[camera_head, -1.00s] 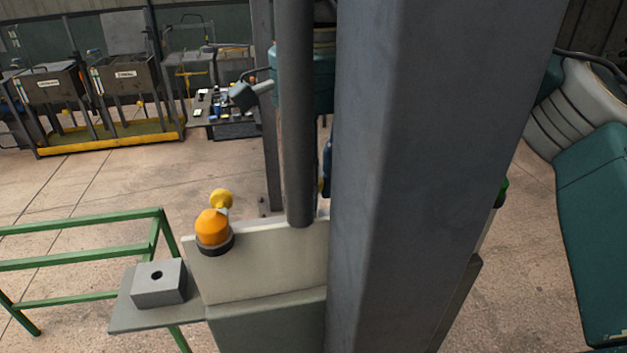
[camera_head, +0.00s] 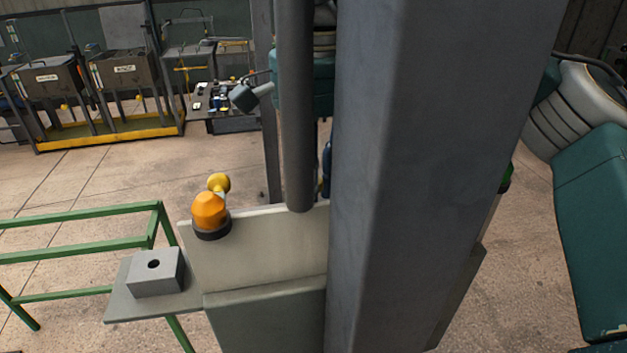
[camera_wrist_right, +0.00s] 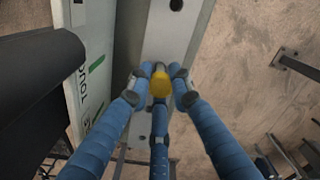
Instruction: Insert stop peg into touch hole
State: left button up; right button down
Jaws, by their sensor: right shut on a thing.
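My right gripper (camera_wrist_right: 159,82) shows in the right wrist view with its three blue fingers closed around a yellow peg head (camera_wrist_right: 160,84). The peg is over the face of a pale grey beam (camera_wrist_right: 170,40). One dark hole (camera_wrist_right: 176,5) is visible in the beam at the top edge. A white panel (camera_wrist_right: 93,90) left of the beam bears partly cut-off lettering, "TOU", and green marks. My left gripper is in neither current view.
In the head view a large grey upright (camera_head: 420,150) hides much of the middle. An orange beacon (camera_head: 210,213) sits on a pale cabinet (camera_head: 262,245). A grey block with a hole (camera_head: 157,275) rests on a side plate near a green rail frame (camera_head: 80,245).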

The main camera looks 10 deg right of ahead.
jog(key=shift+f+b, duration=0.3)
jog(key=shift+f, duration=0.3)
jog(key=c, duration=1.5)
grip_release()
notch_tip(320, 180, up, 12)
jog(key=shift+d, duration=0.1)
